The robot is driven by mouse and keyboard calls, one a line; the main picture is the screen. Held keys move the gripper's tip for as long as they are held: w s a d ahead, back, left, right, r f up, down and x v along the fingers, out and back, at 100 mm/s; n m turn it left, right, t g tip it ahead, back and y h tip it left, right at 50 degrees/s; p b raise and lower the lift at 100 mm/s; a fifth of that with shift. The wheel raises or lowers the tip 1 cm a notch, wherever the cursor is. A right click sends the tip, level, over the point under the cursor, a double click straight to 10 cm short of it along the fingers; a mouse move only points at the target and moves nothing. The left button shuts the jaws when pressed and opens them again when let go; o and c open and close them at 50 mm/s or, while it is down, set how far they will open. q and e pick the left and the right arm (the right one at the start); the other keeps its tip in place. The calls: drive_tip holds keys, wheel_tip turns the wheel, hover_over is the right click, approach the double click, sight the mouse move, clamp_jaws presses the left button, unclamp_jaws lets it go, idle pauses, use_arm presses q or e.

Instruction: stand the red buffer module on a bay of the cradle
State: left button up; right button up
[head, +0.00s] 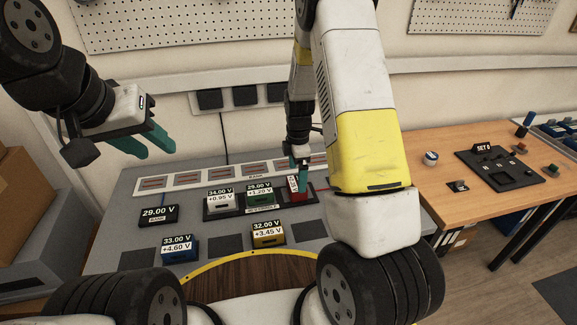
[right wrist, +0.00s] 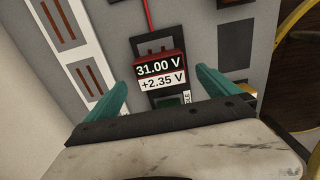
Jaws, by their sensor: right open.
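The red buffer module (head: 297,194) is at the right end of the dark cradle (head: 207,217), beside the green module (head: 260,196). In the right wrist view the red module (right wrist: 158,58) shows labels 31.00 V and +2.35 V. It appears to stand on the cradle's end bay; its seating is hidden. My right gripper (right wrist: 164,88) is open, its teal fingers apart on either side of the module with gaps visible. In the head view my right gripper (head: 303,174) is just above the module, partly covering it. My left gripper (head: 143,143) is open and empty, above the panel's left.
A grey-white module (head: 222,198) stands on the cradle's left. A blue module (head: 179,248) and a yellow module (head: 267,235) stand in front. A BANK display (head: 158,215) is at left. A red wire (right wrist: 146,14) runs to the cradle's end.

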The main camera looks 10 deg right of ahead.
drive_tip(key=s+a+r+m+t+y, duration=0.15)
drive_tip(key=s+r+m, duration=0.3)
drive_tip(key=r, duration=0.75)
drive_tip(key=s+r+m+t, duration=0.2)
drive_tip(key=s+r+m, duration=0.25)
drive_tip(key=r, duration=0.75)
drive_tip(key=s+r+m+t, duration=0.1)
drive_tip(key=s+r+m, duration=0.2)
drive_tip(key=s, duration=0.4)
drive_tip(key=s+r+m+t, duration=0.1)
drive_tip(key=s+r+m, duration=0.3)
drive_tip(key=s, duration=0.4)
drive_tip(key=shift+s+a+m+t+y, duration=0.15)
drive_tip(key=shift+a+m+t+y, duration=0.2)
drive_tip(key=shift+m, duration=0.55)
